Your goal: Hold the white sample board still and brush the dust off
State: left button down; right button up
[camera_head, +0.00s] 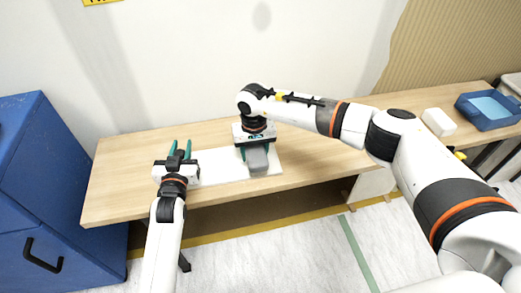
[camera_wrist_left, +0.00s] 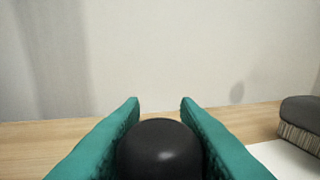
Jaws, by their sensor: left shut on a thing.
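The white sample board (camera_head: 222,165) lies flat on the wooden table, and its edge also shows in the left wrist view (camera_wrist_left: 285,160). My left gripper (camera_head: 180,150) is at the board's left end, its teal fingers shut on a black rounded knob (camera_wrist_left: 160,148). How the knob joins the board is hidden. My right gripper (camera_head: 254,145) is over the board's right part and holds a grey brush (camera_head: 258,161). The brush also shows in the left wrist view (camera_wrist_left: 304,122), bristles down at the board. No dust can be made out.
The wooden table (camera_head: 125,165) has bare room left of the board and behind it. A blue cabinet (camera_head: 45,180) stands at the left. A white block (camera_head: 438,122) and a blue tray (camera_head: 487,125) are at the far right.

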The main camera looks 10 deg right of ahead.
aim_at(225, 163)
jog(key=a, duration=0.9)
jog(key=shift+w, duration=0.1)
notch_tip(225, 163, up, 8)
jog(key=shift+d, duration=0.15)
jog(key=o, duration=0.4)
jog(key=shift+c, duration=0.2)
jog(key=c, duration=0.4)
jog(key=shift+o, duration=0.2)
